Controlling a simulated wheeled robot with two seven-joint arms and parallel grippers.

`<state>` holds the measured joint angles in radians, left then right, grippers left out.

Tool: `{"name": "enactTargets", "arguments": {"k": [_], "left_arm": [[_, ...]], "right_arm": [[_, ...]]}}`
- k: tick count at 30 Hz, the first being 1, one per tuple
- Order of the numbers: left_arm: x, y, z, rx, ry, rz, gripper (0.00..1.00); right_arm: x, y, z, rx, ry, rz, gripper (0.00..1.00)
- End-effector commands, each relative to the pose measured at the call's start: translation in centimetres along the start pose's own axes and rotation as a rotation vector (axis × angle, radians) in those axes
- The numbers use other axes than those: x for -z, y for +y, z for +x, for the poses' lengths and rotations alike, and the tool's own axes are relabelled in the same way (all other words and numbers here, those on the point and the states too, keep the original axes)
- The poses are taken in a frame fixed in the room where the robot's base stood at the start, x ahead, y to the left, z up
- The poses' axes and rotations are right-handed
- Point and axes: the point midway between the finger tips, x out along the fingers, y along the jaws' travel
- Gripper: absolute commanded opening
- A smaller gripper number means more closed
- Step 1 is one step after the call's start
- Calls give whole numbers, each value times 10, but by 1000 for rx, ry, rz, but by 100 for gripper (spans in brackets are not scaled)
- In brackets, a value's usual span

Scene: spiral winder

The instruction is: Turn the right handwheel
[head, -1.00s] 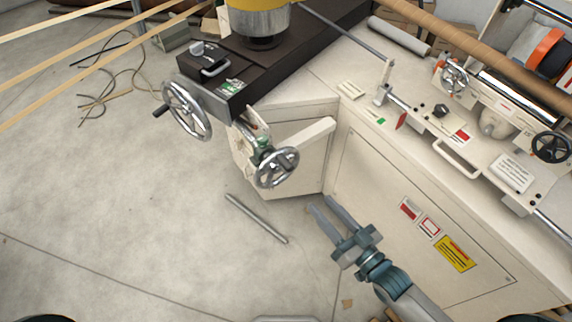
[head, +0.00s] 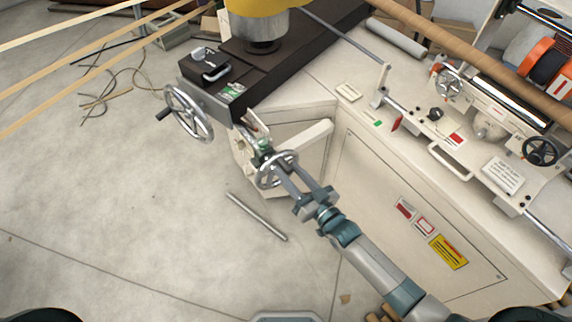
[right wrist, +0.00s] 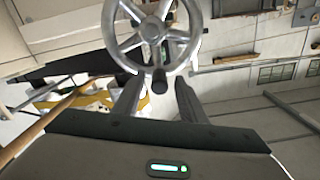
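A chrome spoked handwheel (head: 262,182) sits low on the carriage's front end in the head view, to the right of another chrome handwheel (head: 206,131) with a dark knob. My right gripper (head: 291,168) is at the lower one, its fingers overlapping the right side of the rim. In the right wrist view the wheel (right wrist: 112,37) fills the top middle, and its dark handle knob (right wrist: 159,82) lies between the two spread fingers (right wrist: 158,95). The fingers look apart from the knob; contact with the rim is unclear. My left gripper is not in view.
A cream machine cabinet (head: 375,190) stands close on the right, with a light bar (head: 308,143) beside the wheel. A metal rod (head: 256,216) lies on the floor. Another chrome wheel (head: 450,82) and a black wheel (head: 540,151) are farther right. The floor at left is mostly free.

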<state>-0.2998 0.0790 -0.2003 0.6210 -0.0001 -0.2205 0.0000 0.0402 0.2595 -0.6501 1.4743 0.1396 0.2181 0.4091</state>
Motion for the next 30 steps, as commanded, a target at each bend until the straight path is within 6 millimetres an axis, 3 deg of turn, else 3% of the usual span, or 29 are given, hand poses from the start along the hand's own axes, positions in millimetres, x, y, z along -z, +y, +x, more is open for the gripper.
{"name": "enactTargets", "arguments": {"k": [6, 17, 22, 30], "left_arm": [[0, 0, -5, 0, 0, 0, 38], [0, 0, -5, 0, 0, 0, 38], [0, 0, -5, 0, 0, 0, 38], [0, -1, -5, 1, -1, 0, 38]], "right_arm": [[0, 0, 19, 0, 1, 0, 38], [0, 0, 22, 0, 0, -1, 38], [0, 0, 22, 0, 0, -1, 2], [0, 0, 22, 0, 0, -6, 0]]}}
